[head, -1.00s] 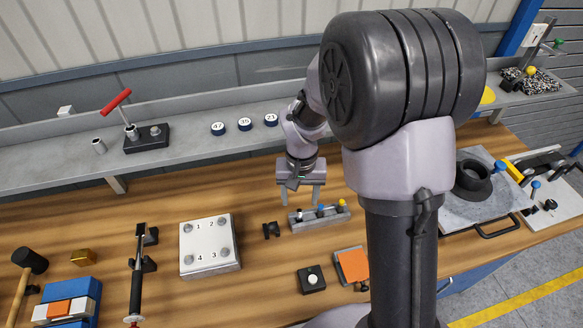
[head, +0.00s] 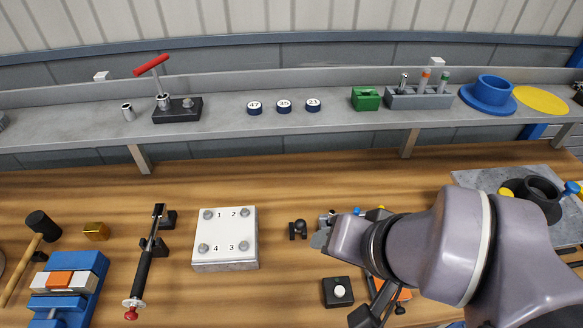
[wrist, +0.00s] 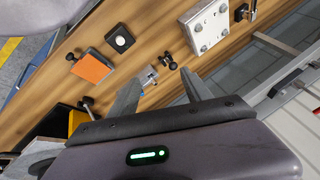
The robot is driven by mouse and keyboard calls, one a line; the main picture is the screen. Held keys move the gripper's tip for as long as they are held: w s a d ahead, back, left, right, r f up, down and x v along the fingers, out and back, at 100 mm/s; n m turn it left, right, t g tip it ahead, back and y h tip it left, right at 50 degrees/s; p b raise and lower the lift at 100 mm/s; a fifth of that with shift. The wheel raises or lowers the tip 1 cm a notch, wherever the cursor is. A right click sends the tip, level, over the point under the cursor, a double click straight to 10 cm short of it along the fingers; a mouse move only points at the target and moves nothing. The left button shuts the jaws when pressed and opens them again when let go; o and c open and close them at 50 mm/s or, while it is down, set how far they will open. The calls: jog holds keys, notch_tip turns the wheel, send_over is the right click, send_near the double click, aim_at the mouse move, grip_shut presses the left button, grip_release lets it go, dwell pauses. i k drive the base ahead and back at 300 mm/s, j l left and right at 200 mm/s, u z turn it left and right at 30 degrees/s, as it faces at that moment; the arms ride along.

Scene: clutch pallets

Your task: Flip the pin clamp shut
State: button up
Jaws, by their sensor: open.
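No pin clamp can be made out for certain; my arm hides part of the bench. At the right edge of the head view, a black round housing (head: 543,196) stands on a grey pallet (head: 478,180), with a blue knob (head: 572,187) beside it. My gripper (wrist: 161,74) is open and empty in the wrist view, its fingers pointing over the bench. Beyond the fingertips is a small grey pin block (wrist: 149,76), mostly hidden by my arm in the head view. A small black fitting (head: 298,229) lies left of the block.
A numbered plate (head: 225,255), a black box with a white button (head: 338,291) and an orange panel (wrist: 92,66) lie on the bench. A black-handled tool (head: 143,265) rests at left. The shelf carries a green box (head: 365,98) and a blue flanged part (head: 489,92).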

aim_at(300, 224)
jog(key=k+j, duration=0.15)
jog(key=j, duration=0.25)
jog(key=k+j, duration=0.1)
jog(key=j, duration=0.3)
jog(key=k+j, duration=0.15)
jog(key=j, duration=0.25)
jog(key=z, duration=0.05)
